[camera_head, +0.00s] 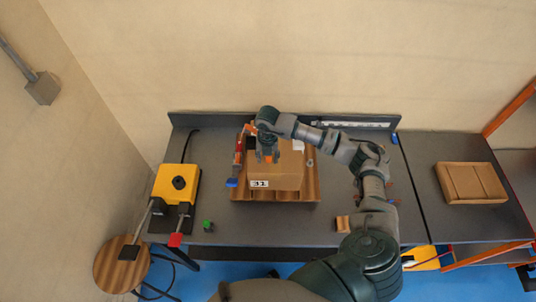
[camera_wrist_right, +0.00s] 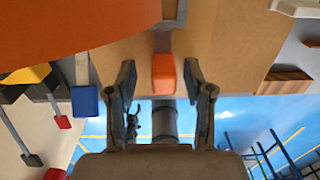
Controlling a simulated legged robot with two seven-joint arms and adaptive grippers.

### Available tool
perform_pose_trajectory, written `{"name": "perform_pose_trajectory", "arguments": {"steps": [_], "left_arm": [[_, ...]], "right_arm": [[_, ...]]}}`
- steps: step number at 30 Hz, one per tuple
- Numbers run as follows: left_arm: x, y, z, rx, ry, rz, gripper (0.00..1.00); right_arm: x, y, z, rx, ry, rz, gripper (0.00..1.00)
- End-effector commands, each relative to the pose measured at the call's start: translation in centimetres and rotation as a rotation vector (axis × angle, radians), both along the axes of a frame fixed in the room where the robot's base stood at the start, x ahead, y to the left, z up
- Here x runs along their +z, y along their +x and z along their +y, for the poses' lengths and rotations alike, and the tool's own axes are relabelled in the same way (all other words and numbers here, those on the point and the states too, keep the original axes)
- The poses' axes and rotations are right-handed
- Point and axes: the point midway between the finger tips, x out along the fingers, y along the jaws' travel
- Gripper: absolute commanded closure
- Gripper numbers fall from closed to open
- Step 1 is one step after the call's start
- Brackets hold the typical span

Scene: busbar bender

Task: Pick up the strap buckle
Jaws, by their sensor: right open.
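The orange strap buckle (camera_wrist_right: 163,73) shows in the right wrist view, on a grey strap that runs along a cardboard box (camera_wrist_right: 241,35). My right gripper (camera_wrist_right: 160,85) is open, with one finger on each side of the buckle in the picture and visible gaps between. I cannot tell its exact height over the buckle. In the head view my right gripper (camera_head: 267,156) points down over the back part of the box (camera_head: 278,178), where it mostly hides the buckle. My left gripper is not in view.
An orange tool with a blue end (camera_head: 232,183) is close to the box's left side. A yellow machine (camera_head: 180,180) stands left. A flat carton (camera_head: 470,183) lies right.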

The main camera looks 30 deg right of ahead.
Motion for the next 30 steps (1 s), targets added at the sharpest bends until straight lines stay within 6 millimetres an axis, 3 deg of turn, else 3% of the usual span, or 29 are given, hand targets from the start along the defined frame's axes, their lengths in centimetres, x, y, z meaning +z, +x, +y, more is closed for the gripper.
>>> {"name": "perform_pose_trajectory", "arguments": {"steps": [4,10,11,23,30], "left_arm": [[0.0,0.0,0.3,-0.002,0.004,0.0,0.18],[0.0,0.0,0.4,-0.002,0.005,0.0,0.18],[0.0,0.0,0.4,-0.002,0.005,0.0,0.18],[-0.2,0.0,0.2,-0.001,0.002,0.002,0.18],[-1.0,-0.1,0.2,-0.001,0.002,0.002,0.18]], "right_arm": [[-0.1,0.0,-0.2,-0.001,0.001,0.0,0.48],[-0.1,0.0,-0.2,-0.001,0.002,0.001,0.98],[-0.1,0.0,-0.2,-0.001,0.002,0.001,1.0],[0.2,0.0,-0.1,-0.001,0.001,0.002,1.0],[2.5,0.1,-0.2,0.0,0.001,-0.002,1.0]]}}
